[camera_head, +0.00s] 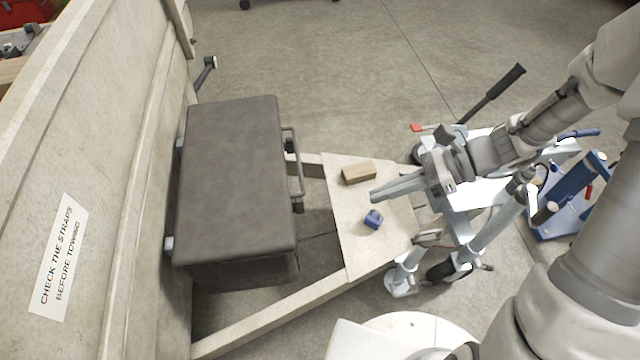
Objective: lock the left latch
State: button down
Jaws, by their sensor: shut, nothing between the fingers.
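A dark grey box (228,180) with its lid down sits on the trailer frame against the trailer wall. A bar handle (297,165) runs along its right side. A small dark fitting (298,206) sits near the handle's lower end. A grey lever with a dark end (207,70) sticks out from the trailer wall beyond the box. I cannot tell which of these is the left latch, or whether it is locked. My gripper (374,197) is shut and empty, pointing left above the frame's pale plate, right of the box and apart from it.
A wooden block (359,174) and a small blue object (373,219) are on the pale plate (353,252), close to my gripper. A jack-like metal assembly (470,235) stands on the right, with a long black-gripped lever (492,92). The trailer wall (85,160) bounds the left.

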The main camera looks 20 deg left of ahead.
jog(key=w+a+f+m+t+y+b, duration=0.1)
jog(key=a+f+m+y+b, duration=0.15)
jog(key=f+m, duration=0.45)
jog(key=w+a+f+m+t+y+b, duration=0.2)
jog(key=f+m+y, duration=0.15)
jog(key=f, duration=0.55)
jog(key=m+t+b, duration=0.5)
jog(key=m+t, duration=0.2)
jog(key=m, duration=0.6)
send_near(299, 206)
jog(key=s+a, duration=0.2)
jog(key=a, duration=0.2)
jog(key=shift+y, duration=0.4)
jog(key=shift+w+a+f+b, duration=0.1)
jog(key=shift+w+a+b, duration=0.2)
jog(key=shift+w, duration=0.7)
jog(key=shift+w+a+f+b, duration=0.1)
jog(key=shift+w+a, duration=0.3)
jog(key=shift+w, duration=0.6)
